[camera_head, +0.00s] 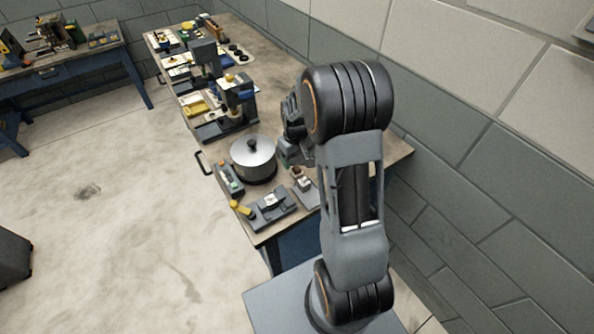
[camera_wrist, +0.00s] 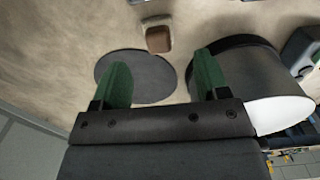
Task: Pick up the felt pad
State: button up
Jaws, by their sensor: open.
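A flat, dark grey round disc, which looks like the felt pad (camera_wrist: 152,82), lies on the bench top in the wrist view. I cannot make it out in the head view, where my arm and gripper block that area. My gripper (camera_wrist: 162,60) has two green fingers, spread apart and empty. In the wrist view the fingers overlap the disc, one over its left part and the other by its right edge. How high they are above it I cannot tell. In the head view my gripper (camera_head: 293,152) is over the bench, right of the pot.
A lidded metal pot (camera_head: 253,158) stands close by; it also shows right of the fingers in the wrist view (camera_wrist: 240,80). A small brown and white block (camera_wrist: 157,38) lies beyond the disc. Tools crowd the bench (camera_head: 262,237); a wall (camera_head: 450,150) runs along the right.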

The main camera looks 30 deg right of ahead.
aim_at(297, 168)
jog(key=shift+s+d+f+p, duration=0.1)
jog(key=shift+f+p, duration=0.3)
jog(key=shift+f, duration=1.05)
jog(key=shift+s+f+p, duration=0.1)
jog(key=shift+f+p, duration=0.25)
jog(key=shift+f, duration=1.05)
jog(key=shift+c, duration=0.5)
jog(key=c, duration=0.9)
